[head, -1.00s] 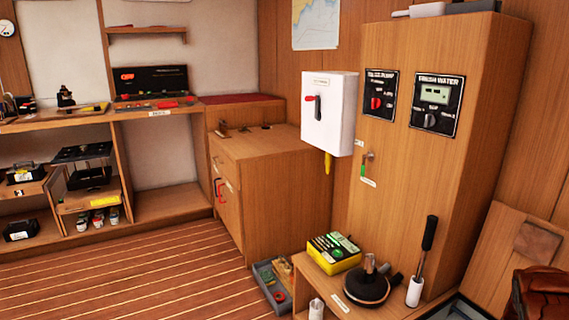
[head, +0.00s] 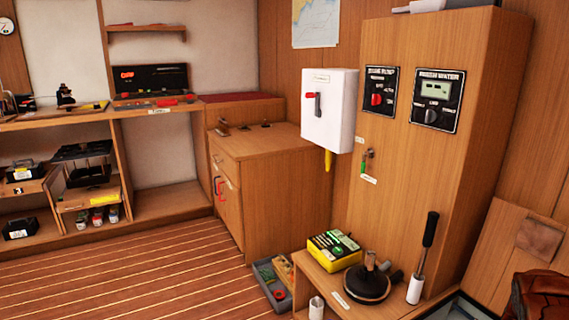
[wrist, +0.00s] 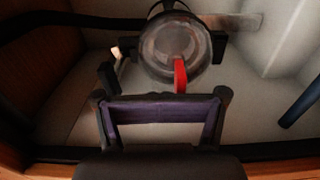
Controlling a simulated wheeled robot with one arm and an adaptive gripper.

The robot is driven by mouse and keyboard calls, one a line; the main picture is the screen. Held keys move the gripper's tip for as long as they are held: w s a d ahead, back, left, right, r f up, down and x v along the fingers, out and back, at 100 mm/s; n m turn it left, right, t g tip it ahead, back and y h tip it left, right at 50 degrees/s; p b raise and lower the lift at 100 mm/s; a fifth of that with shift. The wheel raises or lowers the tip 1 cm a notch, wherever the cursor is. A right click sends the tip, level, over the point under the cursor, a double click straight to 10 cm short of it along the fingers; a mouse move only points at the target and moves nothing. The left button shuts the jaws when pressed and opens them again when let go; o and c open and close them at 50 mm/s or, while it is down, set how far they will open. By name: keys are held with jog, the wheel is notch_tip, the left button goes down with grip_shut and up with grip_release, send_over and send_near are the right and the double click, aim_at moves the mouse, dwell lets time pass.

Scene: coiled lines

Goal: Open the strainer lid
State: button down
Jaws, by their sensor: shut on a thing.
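The strainer (wrist: 160,38) shows at the top of the wrist view as a round, cloudy, see-through body with a dark rim. A red handle (wrist: 180,75) sticks out from its near side toward my gripper. My gripper (wrist: 165,84) is in the lower middle of the wrist view, its dark fingers either side of a purple-grey crosspiece. It is shut on the strainer lid, at the near side by the red handle; the exact contact is hard to make out. The strainer and my gripper are not in the head view.
A dark hose (wrist: 60,18) runs into the strainer from the left. Pale walls and a wooden edge (wrist: 30,165) enclose the space; a blue pipe (wrist: 300,105) is at right. In the head view, a low bench (head: 318,278) holds a yellow-green box (head: 334,249) and a black round device (head: 366,284).

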jog(key=shift+d+r, duration=0.15)
jog(key=shift+w+d+r+b, duration=0.2)
jog(key=shift+d+r+b, duration=0.15)
jog(key=shift+r, duration=0.1)
dwell(0.5)
jog(key=shift+w+d+r, duration=0.3)
jog(key=shift+d+r, duration=0.15)
jog(key=shift+d, duration=0.05)
jog(key=shift+d+r+b, duration=0.1)
jog(key=shift+b, duration=0.2)
jog(key=shift+w+d+r, duration=0.25)
jog(key=shift+d, duration=0.2)
jog(key=shift+w+d, duration=0.1)
jog(key=shift+w+d+r, duration=0.25)
jog(key=shift+d+r, duration=0.05)
jog(key=shift+d, duration=0.2)
